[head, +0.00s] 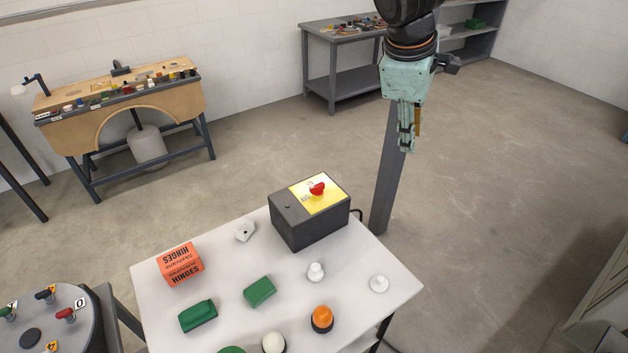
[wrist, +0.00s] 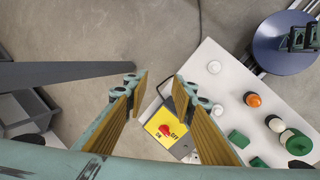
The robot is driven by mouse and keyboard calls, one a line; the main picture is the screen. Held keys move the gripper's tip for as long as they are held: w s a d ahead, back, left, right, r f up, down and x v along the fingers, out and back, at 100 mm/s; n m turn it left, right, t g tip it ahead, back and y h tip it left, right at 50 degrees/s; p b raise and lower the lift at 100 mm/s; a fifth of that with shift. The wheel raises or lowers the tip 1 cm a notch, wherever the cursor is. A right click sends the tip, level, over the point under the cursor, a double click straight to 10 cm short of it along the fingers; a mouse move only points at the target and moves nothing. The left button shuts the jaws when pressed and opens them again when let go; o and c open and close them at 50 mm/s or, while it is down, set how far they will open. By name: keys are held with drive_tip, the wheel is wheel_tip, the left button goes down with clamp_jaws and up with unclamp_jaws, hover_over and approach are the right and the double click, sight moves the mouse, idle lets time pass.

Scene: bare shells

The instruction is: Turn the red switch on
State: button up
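The red switch (head: 317,189) is a knob on the yellow plate (head: 328,204) on top of a dark grey box (head: 308,232). In the wrist view the red switch (wrist: 166,130) sits between the printed words ON and OFF; I cannot tell for sure which word it points to. My gripper (head: 407,142) hangs in the air, above and to the right of the box in the head view. In the wrist view my gripper (wrist: 157,84) is open, its fingers apart and nothing between them. It is not touching the switch.
The box stands at the back of a white table (head: 220,285). An orange hinges box (head: 181,264), green blocks (head: 260,291), an orange-topped button (head: 322,318) and white pieces (head: 316,271) are on the table. A round stand (head: 68,318) with switches is at left. The air around the gripper looks clear.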

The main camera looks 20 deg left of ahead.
drive_tip(key=w+a+f+n+p, duration=0.2)
drive_tip(key=a+f+n, duration=0.15)
drive_tip(key=a, duration=0.45)
drive_tip(key=w+a+f+n+p, duration=0.1)
drive_tip(key=w+a+f+n, duration=0.2)
drive_tip(key=a, duration=0.4)
drive_tip(key=n+p, duration=0.3)
drive_tip(key=n, duration=0.3)
approach(317, 185)
drive_tip(key=a+v, duration=0.1)
drive_tip(key=v, duration=0.4)
drive_tip(key=shift+f+h, duration=0.3)
drive_tip(key=shift+h, duration=0.1)
drive_tip(key=shift+d+f+m, duration=0.1)
drive_tip(key=shift+m, duration=0.15)
drive_tip(key=shift+p+x, duration=0.9)
drive_tip(key=shift+x, duration=5.85)
drive_tip(key=shift+c, duration=0.7)
clamp_jaws()
